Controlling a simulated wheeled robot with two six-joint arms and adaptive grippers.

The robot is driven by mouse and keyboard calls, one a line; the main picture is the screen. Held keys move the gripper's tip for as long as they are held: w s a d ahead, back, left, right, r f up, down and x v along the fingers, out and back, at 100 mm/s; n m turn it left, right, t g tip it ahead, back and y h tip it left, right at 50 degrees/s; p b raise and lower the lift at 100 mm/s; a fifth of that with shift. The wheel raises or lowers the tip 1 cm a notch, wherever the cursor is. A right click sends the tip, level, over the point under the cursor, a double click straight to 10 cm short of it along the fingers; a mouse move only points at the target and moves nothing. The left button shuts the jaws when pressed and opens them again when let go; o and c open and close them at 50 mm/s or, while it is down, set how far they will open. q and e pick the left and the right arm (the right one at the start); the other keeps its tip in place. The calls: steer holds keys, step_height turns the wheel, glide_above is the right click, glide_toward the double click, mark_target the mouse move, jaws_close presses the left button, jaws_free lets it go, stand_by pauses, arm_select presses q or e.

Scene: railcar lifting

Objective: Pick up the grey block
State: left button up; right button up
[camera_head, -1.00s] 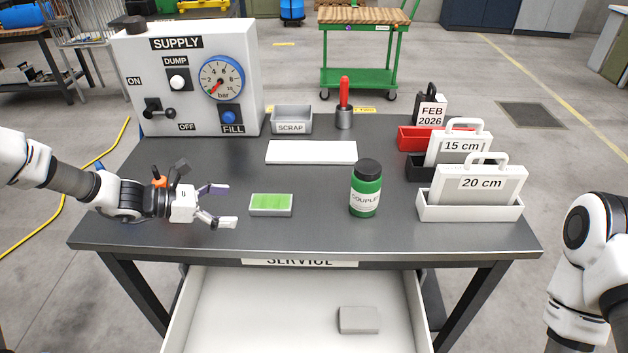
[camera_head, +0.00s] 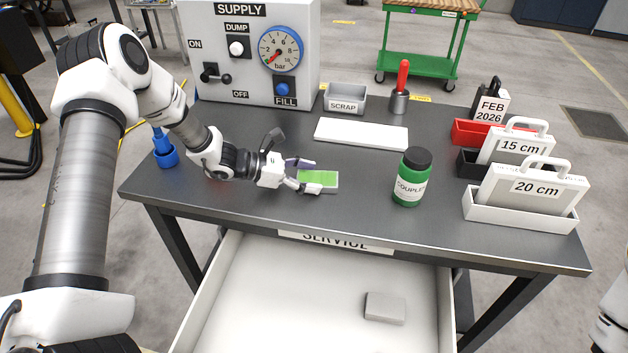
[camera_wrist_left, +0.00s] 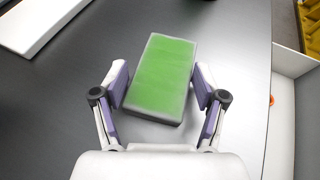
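A plain grey block (camera_head: 385,308) lies in the open white drawer, toward its right side. A second block with a green top and pale grey sides (camera_head: 318,181) lies on the dark table. My left gripper (camera_head: 308,178) is at the left end of this green-topped block. In the left wrist view the open fingers (camera_wrist_left: 160,88) stand on either side of the green-topped block (camera_wrist_left: 162,72), with small gaps showing. My right gripper is out of view; only a bit of the right arm shows at the right edge.
The drawer (camera_head: 300,285) is pulled out below the table front. A green bottle (camera_head: 411,180) stands right of the green-topped block. A white plate (camera_head: 361,134) lies behind it.

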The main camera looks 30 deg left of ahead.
arm_select(q)
steer(key=shift+d+f, duration=0.1)
steer(key=c, duration=0.6)
steer(key=shift+c, duration=0.2)
